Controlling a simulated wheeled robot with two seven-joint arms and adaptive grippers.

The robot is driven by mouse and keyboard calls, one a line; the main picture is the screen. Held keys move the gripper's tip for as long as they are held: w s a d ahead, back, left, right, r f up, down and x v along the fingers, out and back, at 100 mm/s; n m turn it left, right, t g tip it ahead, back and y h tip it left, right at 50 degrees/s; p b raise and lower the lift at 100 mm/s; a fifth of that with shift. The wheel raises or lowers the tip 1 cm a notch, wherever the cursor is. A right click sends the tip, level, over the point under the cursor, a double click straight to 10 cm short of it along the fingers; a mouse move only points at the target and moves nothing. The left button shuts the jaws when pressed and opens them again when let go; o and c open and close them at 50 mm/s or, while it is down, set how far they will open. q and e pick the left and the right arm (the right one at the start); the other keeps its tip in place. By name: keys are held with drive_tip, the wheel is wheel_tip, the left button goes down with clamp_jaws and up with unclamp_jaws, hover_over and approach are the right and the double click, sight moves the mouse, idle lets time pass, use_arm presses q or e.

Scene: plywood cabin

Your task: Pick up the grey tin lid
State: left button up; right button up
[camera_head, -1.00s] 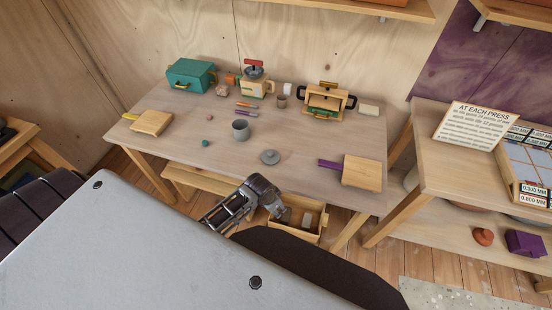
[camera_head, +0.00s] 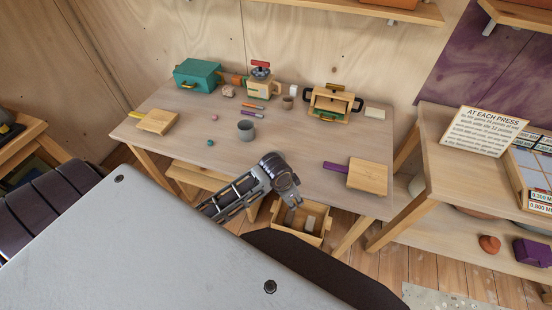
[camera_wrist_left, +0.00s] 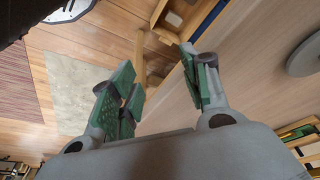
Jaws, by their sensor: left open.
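The grey tin lid (camera_wrist_left: 304,56) shows as a round grey disc on the table at the right edge of the left wrist view, partly cut off by the frame. My left gripper (camera_head: 291,199) is over the table's front edge in the head view. In the left wrist view its green-padded fingers (camera_wrist_left: 157,68) are apart with nothing between them. The lid is beside the gripper, not between the fingers. My right gripper is not in view.
An open wooden drawer (camera_head: 313,236) is below the front edge.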

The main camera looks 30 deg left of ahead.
use_arm(q)
drive_tip(key=w+a+r+m, duration=0.1)
drive_tip(key=w+r, duration=0.1)
drive_tip(key=w+a+r+m+g, duration=0.1)
drive_tip(key=w+a+r, duration=0.1)
drive_tip(key=w, duration=0.1)
drive_tip(key=w+a+r+m, duration=0.2)
drive_tip(key=w, duration=0.1)
drive_tip(key=shift+w+a+r+g+y, duration=0.2)
drive_tip(key=shift+w+r+g+y, duration=0.1)
drive_tip(key=shift+y, duration=0.1)
drive_tip(key=w+a+r+m+g+y, duration=0.1)
drive_tip(key=w+a+r, duration=0.3)
drive_tip(key=a+r, duration=0.4)
drive_tip(key=shift+a+r, duration=0.15)
drive_tip(key=shift+a, duration=0.6)
hover_over(274, 154)
drive_tip(key=shift+s+f, duration=0.1)
drive_tip(key=shift+f, duration=4.25)
